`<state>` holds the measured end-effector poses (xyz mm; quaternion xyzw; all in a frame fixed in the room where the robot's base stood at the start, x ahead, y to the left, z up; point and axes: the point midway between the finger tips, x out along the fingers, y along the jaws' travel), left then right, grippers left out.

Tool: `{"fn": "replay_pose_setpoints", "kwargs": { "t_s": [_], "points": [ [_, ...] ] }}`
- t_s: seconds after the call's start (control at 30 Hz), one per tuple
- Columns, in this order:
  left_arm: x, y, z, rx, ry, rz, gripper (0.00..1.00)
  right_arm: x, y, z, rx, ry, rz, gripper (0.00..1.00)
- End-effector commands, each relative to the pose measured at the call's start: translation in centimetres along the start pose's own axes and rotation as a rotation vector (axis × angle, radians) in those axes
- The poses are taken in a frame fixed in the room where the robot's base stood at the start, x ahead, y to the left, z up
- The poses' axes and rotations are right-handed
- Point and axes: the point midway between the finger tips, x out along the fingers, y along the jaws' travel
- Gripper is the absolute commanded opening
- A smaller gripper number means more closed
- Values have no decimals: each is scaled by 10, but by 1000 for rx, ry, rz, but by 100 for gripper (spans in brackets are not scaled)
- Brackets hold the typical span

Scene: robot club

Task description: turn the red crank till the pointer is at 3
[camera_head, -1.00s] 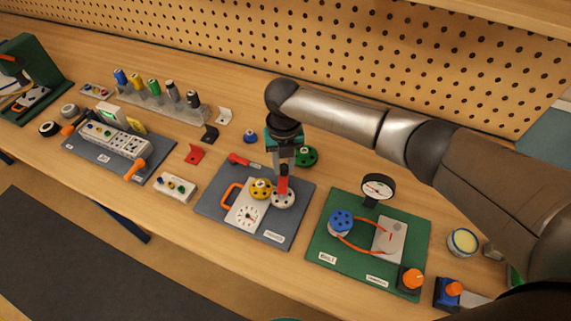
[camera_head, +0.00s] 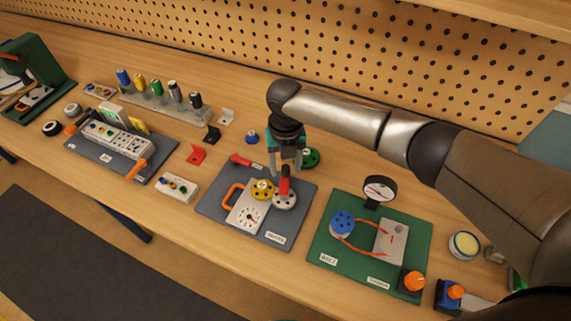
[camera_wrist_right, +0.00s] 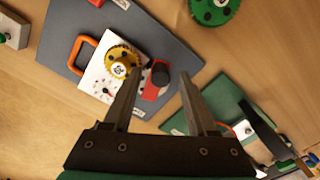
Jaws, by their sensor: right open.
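The red crank (camera_head: 284,187) stands on a round grey hub on the grey-blue board; its dark knob and red arm (camera_wrist_right: 151,92) show in the right wrist view. A yellow gear (camera_head: 262,189) sits beside it, and it also shows in the right wrist view (camera_wrist_right: 122,60). The white dial (camera_head: 249,217) lies left of the crank; its pointer is too small to read. My right gripper (camera_head: 285,170) is open, its fingers spread on both sides of the crank's knob. In the right wrist view the knob appears between the fingertips (camera_wrist_right: 160,74). My left gripper is not in view.
An orange handle (camera_head: 231,193) stands on the same board. A green board (camera_head: 320,233) with a gauge (camera_head: 380,190) and a blue wheel (camera_head: 342,222) is to the right. A green gear (camera_head: 310,157) lies behind. Several spools stand at the back left.

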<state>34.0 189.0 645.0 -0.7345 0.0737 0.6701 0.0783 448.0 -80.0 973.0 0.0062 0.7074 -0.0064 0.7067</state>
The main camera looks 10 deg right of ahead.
Motion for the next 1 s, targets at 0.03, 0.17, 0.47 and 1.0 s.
{"fn": "replay_pose_setpoints", "kwargs": {
  "t_s": [0.03,0.17,0.47,1.0],
  "points": [
    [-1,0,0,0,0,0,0,-5,0,1,1,-2,1,58],
    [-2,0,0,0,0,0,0,-24,0,1,-1,-4,2,58],
    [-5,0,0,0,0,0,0,-96,0,2,-1,-6,3,58],
    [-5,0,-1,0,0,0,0,-151,0,0,1,-2,1,58]
  ]
}}
